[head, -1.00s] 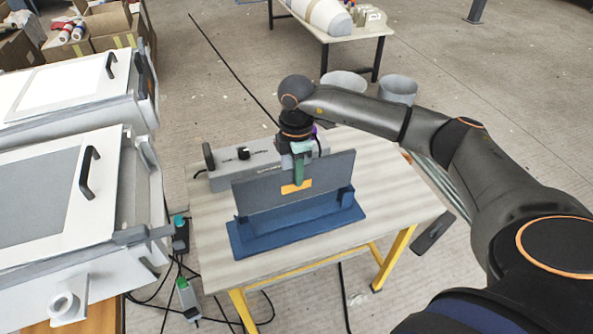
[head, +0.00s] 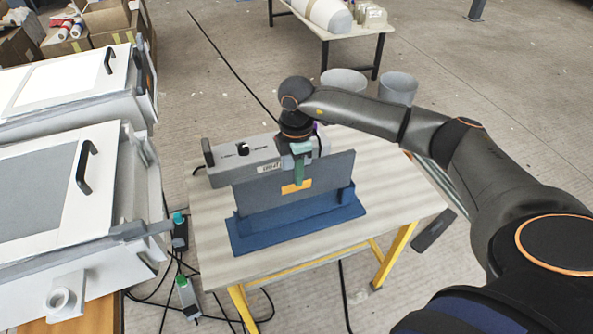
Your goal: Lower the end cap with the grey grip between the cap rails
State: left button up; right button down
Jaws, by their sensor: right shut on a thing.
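The end cap (head: 265,190) is a flat dark grey panel with an orange patch on its face. It stands roughly upright over the blue fixture (head: 262,239). My right gripper (head: 298,163) is above the middle of the panel's top edge and is shut on the cap. Its jaws hide the grip. A green piece hangs down in front of the panel there. The blue cap rail (head: 346,194) at the right end shows beside the panel's lower right corner. The panel's lower edge is close to the fixture; I cannot tell whether it is seated between the rails. My left gripper is out of view.
A grey control box (head: 230,172) with black knobs stands behind the cap on the wooden-topped table (head: 405,205). White moulds with black handles (head: 84,172) fill the left side. Cables lie on the floor. The table's right part is clear.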

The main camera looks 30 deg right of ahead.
aim_at(297, 199)
jog(key=shift+f+b, duration=1.95)
jog(key=shift+f, duration=1.25)
jog(key=c, duration=0.7)
grip_release()
notch_tip(297, 199, up, 3)
notch_tip(297, 199, up, 8)
jog(key=shift+r, duration=0.8)
jog(key=shift+s, duration=0.1)
